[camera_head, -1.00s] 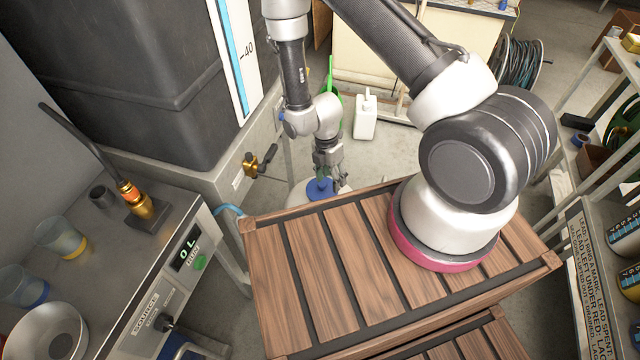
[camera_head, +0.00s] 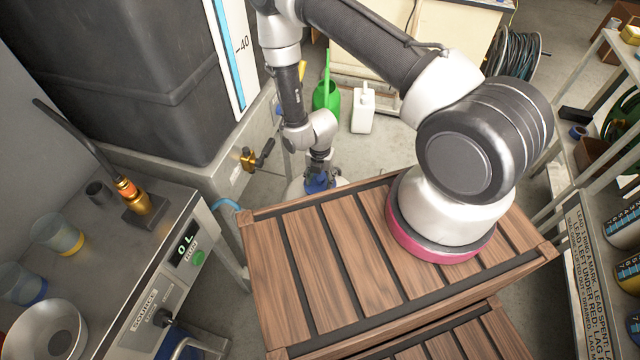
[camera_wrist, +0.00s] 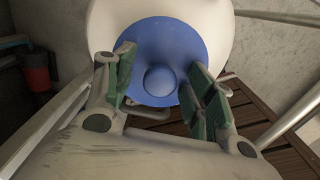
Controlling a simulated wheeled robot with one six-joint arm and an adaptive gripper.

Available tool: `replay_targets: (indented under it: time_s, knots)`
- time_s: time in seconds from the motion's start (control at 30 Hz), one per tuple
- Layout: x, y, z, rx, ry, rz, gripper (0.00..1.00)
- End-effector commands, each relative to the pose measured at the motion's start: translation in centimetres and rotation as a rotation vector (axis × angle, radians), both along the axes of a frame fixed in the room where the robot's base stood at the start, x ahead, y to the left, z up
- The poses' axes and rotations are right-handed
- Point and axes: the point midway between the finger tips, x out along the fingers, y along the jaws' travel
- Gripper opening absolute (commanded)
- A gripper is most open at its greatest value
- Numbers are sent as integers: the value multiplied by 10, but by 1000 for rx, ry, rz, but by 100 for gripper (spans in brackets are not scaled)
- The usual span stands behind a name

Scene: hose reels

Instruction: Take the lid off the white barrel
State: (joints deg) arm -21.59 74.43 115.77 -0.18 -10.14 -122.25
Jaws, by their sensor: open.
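The white barrel (camera_wrist: 102,22) stands on the floor beyond the far edge of my wooden deck. In the head view only a little of its white top (camera_head: 298,190) shows. Its blue lid (camera_wrist: 158,32) is on it, a round disc with a rounded knob (camera_wrist: 158,80) in the middle. In the head view the lid (camera_head: 316,185) is partly hidden by my gripper (camera_head: 318,172). In the wrist view my gripper (camera_wrist: 166,82) is open, its green-padded fingers to the left and right of the knob. I see gaps on both sides; contact cannot be told.
A grey tank (camera_head: 120,70) with a brass valve (camera_head: 250,160) stands left of the barrel. A green watering can (camera_head: 326,95) and a white jug (camera_head: 363,110) are behind. A metal bench (camera_head: 90,260) is at left, shelving (camera_head: 590,150) at right.

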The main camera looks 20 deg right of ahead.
Motion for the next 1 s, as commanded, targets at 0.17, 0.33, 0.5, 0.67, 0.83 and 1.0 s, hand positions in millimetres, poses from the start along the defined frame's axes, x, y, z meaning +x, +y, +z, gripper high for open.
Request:
replay_targets:
  time_s: [0.17, 0.33, 0.5, 0.67, 0.83, 1.0]
  knots:
    - [1, 0, -1, 0, -1, 0, 55]
    - [0, 0, -1, 1, -1, 0, 33]
    - [0, 0, -1, 1, -1, 0, 4]
    - [0, 0, -1, 0, 0, 0, 4]
    - [0, 0, 0, 0, 0, 0, 3]
    - [1, 1, 16, 0, -3, 0, 3]
